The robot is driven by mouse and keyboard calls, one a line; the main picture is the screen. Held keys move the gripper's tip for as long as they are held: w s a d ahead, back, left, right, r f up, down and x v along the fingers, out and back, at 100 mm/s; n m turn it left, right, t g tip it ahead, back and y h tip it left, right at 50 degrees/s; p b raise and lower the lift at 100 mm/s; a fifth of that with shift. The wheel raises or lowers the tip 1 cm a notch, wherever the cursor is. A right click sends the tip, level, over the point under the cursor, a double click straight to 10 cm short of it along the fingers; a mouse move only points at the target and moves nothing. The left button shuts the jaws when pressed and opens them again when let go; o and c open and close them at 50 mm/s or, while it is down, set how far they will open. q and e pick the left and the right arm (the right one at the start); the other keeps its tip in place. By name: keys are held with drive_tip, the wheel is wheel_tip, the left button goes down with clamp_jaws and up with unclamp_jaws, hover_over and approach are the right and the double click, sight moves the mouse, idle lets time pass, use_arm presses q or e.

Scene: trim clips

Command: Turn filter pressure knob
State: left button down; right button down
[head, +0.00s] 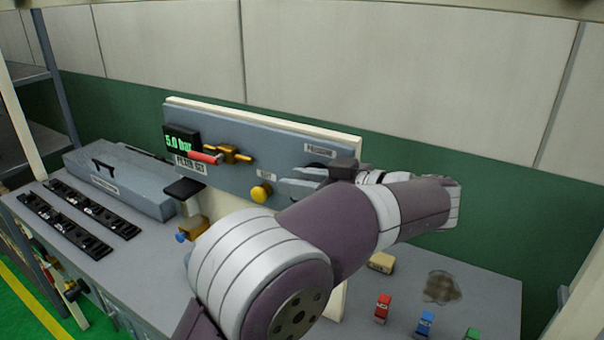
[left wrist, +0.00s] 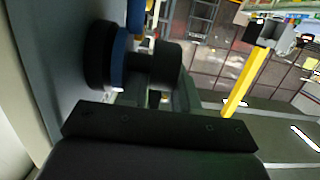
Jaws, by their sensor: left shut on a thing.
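The blue-grey panel (head: 225,150) stands upright at the back of the bench, with a pressure label (head: 320,150) at its right. A display (head: 181,141) on it reads 5.0 bar. My left gripper (head: 302,182) is at the panel below the pressure label, and it hides the knob there in the head view. In the left wrist view a dark round knob (left wrist: 104,55) with a blue ring sticks out from the panel. My left gripper (left wrist: 160,98) is shut on it; the exact contact is partly hidden. My right gripper is out of view.
A yellow button (head: 261,192) and a brass valve with a red handle (head: 206,158) are left of my gripper. A grey case (head: 120,183) and black rails (head: 80,215) lie at left. Red (head: 383,307), blue (head: 425,322) and green (head: 472,333) pieces stand front right, near a stain (head: 441,287).

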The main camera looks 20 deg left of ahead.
use_arm(q)
drive_tip(key=h+p, duration=0.2)
drive_tip(key=p, duration=0.1)
drive_tip(key=h+p, duration=0.2)
drive_tip(key=p, duration=0.2)
drive_tip(key=a+g+h+p, duration=0.1)
drive_tip(key=h+p, duration=0.2)
drive_tip(key=p, duration=0.1)
drive_tip(key=shift+r, duration=0.3)
drive_tip(key=h+p, duration=0.1)
drive_tip(key=p, duration=0.2)
drive_tip(key=f+h+p, duration=0.1)
drive_tip(key=h+p, duration=0.1)
drive_tip(key=p, duration=0.1)
drive_tip(key=h+p, duration=0.2)
drive_tip(key=p, duration=0.2)
drive_tip(key=shift+a+f+g, duration=0.15)
drive_tip(key=shift+a+g, duration=0.1)
drive_tip(key=shift+g, duration=0.15)
drive_tip(key=shift+w+f+h+p, duration=0.1)
drive_tip(key=shift+f+h+p, duration=0.25)
drive_tip(key=shift+h+p, duration=0.25)
drive_tip(key=c, duration=1.2)
unclamp_jaws()
